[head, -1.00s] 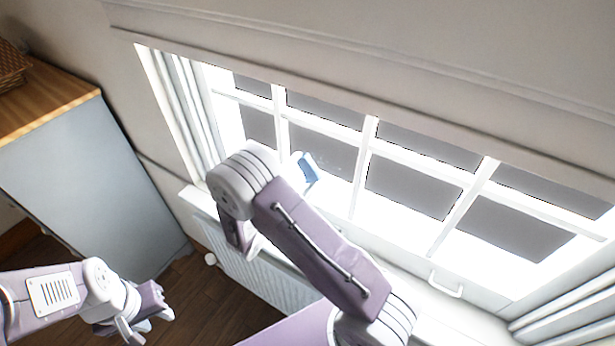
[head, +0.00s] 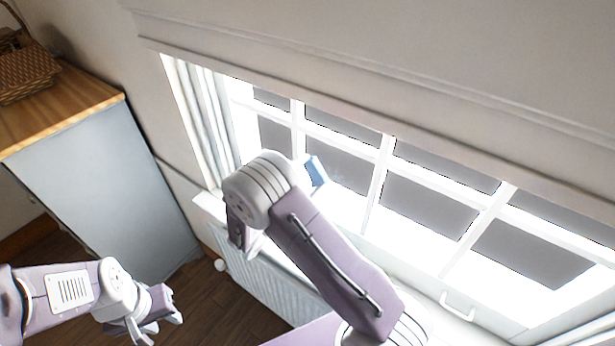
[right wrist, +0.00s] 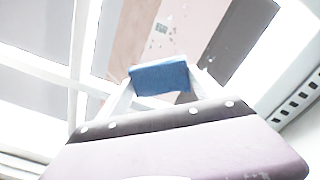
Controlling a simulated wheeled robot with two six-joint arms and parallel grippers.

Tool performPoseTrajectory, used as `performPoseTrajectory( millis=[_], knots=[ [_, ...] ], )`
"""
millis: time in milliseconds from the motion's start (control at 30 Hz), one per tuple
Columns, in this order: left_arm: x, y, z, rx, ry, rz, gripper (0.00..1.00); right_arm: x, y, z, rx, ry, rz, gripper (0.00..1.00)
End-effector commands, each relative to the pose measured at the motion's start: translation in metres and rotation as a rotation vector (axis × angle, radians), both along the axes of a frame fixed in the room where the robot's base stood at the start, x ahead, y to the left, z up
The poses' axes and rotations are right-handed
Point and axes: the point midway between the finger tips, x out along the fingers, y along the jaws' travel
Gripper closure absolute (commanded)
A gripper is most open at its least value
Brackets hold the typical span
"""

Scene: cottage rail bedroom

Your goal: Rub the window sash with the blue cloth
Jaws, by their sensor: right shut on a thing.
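The window sash (head: 380,168) is a white frame with several dark panes and white bars, on the right half of the head view. The blue cloth (head: 317,171) shows as a small patch in front of the panes. In the right wrist view, the cloth (right wrist: 160,78) is a folded blue pad between the two fingertips of my right gripper (right wrist: 159,84), which is shut on it. Whether the cloth touches the glass I cannot tell. My right arm hides most of that gripper in the head view. My left gripper (head: 158,328) is at the lower left, fingers apart and empty.
A grey cabinet (head: 100,180) with a wooden top stands at the left, a wicker basket (head: 28,82) on it. A radiator (head: 262,290) is below the window. A white handle (head: 457,306) is at the sash's lower edge.

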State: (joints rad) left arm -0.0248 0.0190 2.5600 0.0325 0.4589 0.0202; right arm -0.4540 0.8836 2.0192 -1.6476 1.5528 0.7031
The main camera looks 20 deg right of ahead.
Motion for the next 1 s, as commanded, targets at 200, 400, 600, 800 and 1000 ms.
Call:
performPoseTrajectory(
  millis=[200, 400, 600, 800, 1000],
  knots=[
    [0.000, 0.000, -0.004, 0.000, 0.000, 0.000, 0.64, -0.022, -0.012, -0.001, -0.001, 0.004, -0.002, 0.55],
    [0.000, 0.000, -0.004, 0.000, 0.000, 0.000, 0.64, -0.032, -0.017, -0.001, 0.000, 0.001, -0.001, 0.55],
    [0.000, 0.000, -0.006, 0.000, 0.000, 0.000, 0.64, -0.037, -0.021, -0.001, -0.001, 0.002, -0.001, 0.55],
    [0.000, 0.000, -0.012, 0.000, 0.000, 0.000, 0.64, -0.056, -0.034, -0.002, 0.000, 0.002, -0.002, 0.55],
    [0.000, 0.000, -0.013, 0.000, 0.000, 0.000, 0.64, -0.065, -0.040, -0.001, 0.000, 0.001, -0.003, 0.55]
  ],
)
